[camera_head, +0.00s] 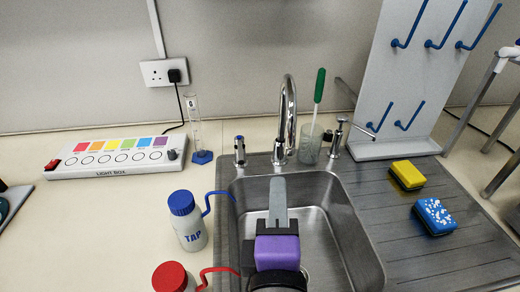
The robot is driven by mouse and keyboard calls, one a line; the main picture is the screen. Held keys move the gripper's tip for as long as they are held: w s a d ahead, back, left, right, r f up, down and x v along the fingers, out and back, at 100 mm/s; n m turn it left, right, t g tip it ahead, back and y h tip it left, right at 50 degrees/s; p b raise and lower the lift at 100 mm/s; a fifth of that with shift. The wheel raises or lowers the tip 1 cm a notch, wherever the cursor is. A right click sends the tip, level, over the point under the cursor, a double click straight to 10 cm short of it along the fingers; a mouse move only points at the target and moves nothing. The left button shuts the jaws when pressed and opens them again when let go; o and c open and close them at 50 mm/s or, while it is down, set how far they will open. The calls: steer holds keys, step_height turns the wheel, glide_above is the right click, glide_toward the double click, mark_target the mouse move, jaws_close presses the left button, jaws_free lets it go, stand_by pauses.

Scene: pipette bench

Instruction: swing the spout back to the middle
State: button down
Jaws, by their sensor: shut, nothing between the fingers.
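The chrome swan-neck spout (290,105) stands on the sink's back rim, between two tap handles. Its arch looks narrow, seen nearly end-on, so I cannot tell exactly how far it is turned. My gripper (279,184) is over the sink basin, in front of and below the spout. Its grey fingers are shut, empty and point at the back rim. They look apart from the spout. The purple part behind the fingers is mine and hides some of the basin.
The left tap handle (239,151), right tap handle (338,137) and a beaker (309,151) holding a green-handled brush (319,86) flank the spout. Wash bottles with blue (182,203) and red (169,277) caps stand left of the sink (345,225). Sponges (407,175) lie on the drainer.

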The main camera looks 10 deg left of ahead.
mark_target(290, 147)
steer(key=w+a+m, duration=0.1)
steer(key=w, duration=0.9)
steer(key=shift+p, duration=0.45)
steer(key=shift+d+p, duration=0.7)
steer(key=shift+d, duration=0.05)
steer(key=shift+w+d, duration=0.1)
steer(key=shift+d, duration=0.25)
steer(key=shift+f, duration=0.1)
